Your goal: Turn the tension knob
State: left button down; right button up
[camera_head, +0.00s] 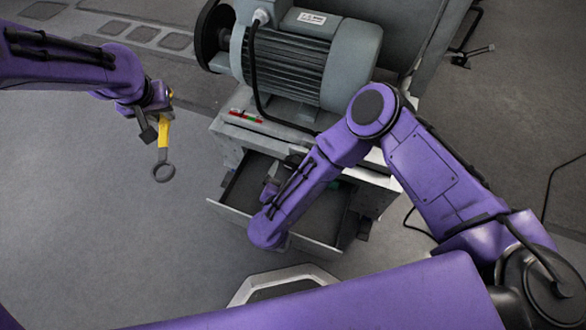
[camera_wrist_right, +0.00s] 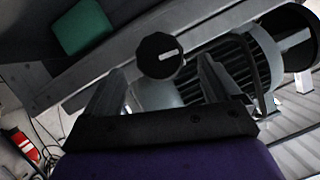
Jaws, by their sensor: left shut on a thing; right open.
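A round black knob (camera_wrist_right: 160,55) with a short white mark shows in the right wrist view, on a grey metal edge. My right gripper (camera_wrist_right: 161,68) is open, with one finger on each side of the knob. I cannot tell whether either finger touches it. In the head view the knob is not visible, and my right arm hides most of the right gripper over the open drawer. My left gripper (camera_head: 157,104) is at the upper left, away from the machine. It is shut on a yellow-handled tool (camera_head: 163,150) with a dark ring end hanging down.
A grey finned motor (camera_head: 300,62) stands on the cabinet behind the drawer. The drawer (camera_head: 318,215) is pulled out under my right arm. A green block (camera_wrist_right: 82,27) shows at the upper left of the right wrist view. The floor at the left is clear.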

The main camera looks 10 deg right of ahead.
aim_at(294, 169)
pick_arm(q)
jog(key=shift+f+b, duration=0.4)
jog(key=shift+f, duration=0.15)
pick_arm(e)
jog(key=x, duration=0.4)
jog(key=shift+w+d+f, duration=0.1)
jog(key=shift+w+d, duration=0.05)
jog(key=shift+w, duration=0.1)
jog(key=c, duration=1)
jog(key=shift+o, duration=0.2)
pick_arm(q)
jog(key=shift+r, duration=0.1)
